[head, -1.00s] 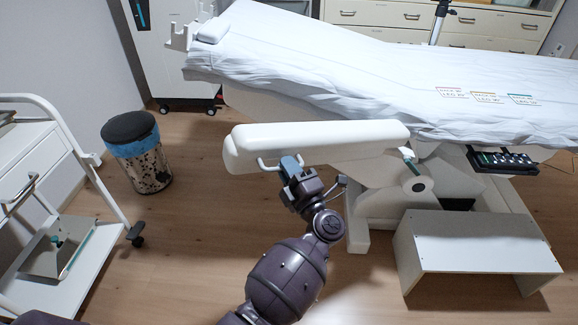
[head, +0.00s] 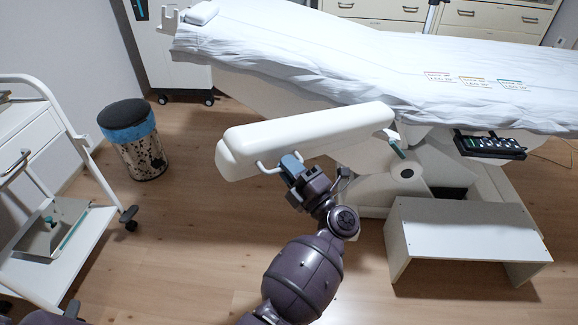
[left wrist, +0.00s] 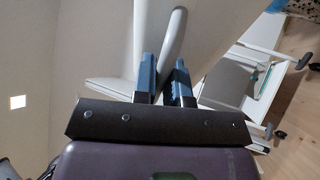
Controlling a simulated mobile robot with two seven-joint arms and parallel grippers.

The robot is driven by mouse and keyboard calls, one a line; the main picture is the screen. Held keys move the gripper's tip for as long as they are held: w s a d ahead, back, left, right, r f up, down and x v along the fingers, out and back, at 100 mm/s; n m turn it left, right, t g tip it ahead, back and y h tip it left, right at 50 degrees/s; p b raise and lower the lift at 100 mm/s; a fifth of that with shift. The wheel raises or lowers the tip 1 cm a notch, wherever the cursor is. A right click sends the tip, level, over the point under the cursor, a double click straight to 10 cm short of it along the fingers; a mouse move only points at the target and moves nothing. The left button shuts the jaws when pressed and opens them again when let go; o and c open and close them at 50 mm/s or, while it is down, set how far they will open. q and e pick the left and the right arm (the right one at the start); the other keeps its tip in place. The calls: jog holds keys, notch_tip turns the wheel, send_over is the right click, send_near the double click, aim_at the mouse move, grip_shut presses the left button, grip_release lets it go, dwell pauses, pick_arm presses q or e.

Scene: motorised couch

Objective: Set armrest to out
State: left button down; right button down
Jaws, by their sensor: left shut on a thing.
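The white padded armrest (head: 305,133) sticks out at an angle from the near side of the couch (head: 330,68). A metal handle (head: 265,165) is fixed to its near side by the left end. My left gripper (head: 290,163) is shut on this handle. In the left wrist view the two blue fingers (left wrist: 163,82) close around the pale bar of the handle (left wrist: 172,40). My right gripper is not in view.
A white step stool (head: 465,235) stands on the floor at the lower right. A black-topped stool (head: 133,138) and a white cart (head: 60,195) stand at the left. A keypad (head: 490,145) hangs on the couch side. The floor between cart and armrest is clear.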

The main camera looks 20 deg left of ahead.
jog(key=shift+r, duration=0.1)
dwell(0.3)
pick_arm(q)
jog(key=c, duration=1.3)
grip_release()
jog(key=shift+o, duration=0.7)
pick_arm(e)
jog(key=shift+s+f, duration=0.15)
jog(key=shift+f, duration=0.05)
pick_arm(q)
jog(key=shift+d+f, duration=0.1)
jog(key=shift+d, duration=0.05)
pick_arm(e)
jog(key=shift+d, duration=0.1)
